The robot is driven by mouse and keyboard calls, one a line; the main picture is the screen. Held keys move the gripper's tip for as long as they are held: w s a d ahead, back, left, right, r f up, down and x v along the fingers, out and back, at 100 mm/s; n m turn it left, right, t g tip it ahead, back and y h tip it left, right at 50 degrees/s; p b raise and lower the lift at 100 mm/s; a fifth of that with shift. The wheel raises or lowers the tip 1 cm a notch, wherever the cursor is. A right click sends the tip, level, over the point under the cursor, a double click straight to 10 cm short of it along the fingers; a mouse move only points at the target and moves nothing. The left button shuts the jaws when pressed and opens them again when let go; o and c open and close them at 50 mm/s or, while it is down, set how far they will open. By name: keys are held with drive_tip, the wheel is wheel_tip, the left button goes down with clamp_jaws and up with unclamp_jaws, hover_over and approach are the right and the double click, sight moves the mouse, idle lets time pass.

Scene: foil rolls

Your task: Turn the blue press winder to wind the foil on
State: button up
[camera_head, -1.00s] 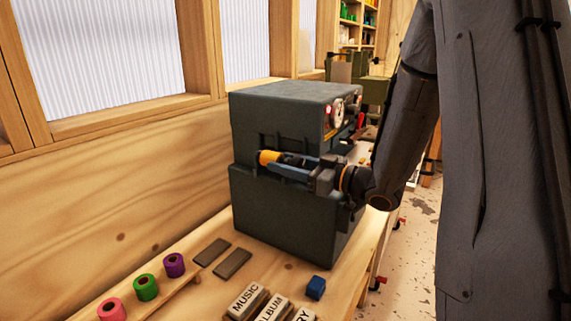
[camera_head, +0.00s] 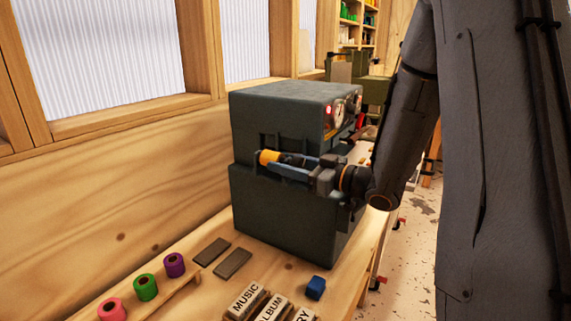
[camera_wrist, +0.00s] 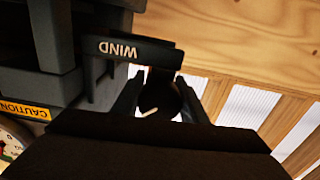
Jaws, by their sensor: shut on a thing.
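The blue-grey press (camera_head: 290,215) stands on the bench against the wall in the head view. In the wrist view a dark winder arm (camera_wrist: 135,52) marked WIND, seen upside down, extends from the press. My gripper (camera_wrist: 160,88) has its fingers on either side of a dark knob (camera_wrist: 160,96) at the end of that arm and is shut on it. The knob is partly hidden by the fingers and the gripper body.
Pink, green (camera_head: 146,287) and purple rolls sit on a wooden rack at the front left. Two grey plates, lettered blocks (camera_head: 245,301) and a small blue block (camera_head: 316,288) lie before the press. An olive machine (camera_head: 375,88) stands behind it.

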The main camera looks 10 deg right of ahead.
drive_tip(key=o, duration=1)
drive_tip(key=shift+s, duration=0.1)
drive_tip(key=shift+b+v, duration=0.9)
drive_tip(key=shift+v, duration=2.95)
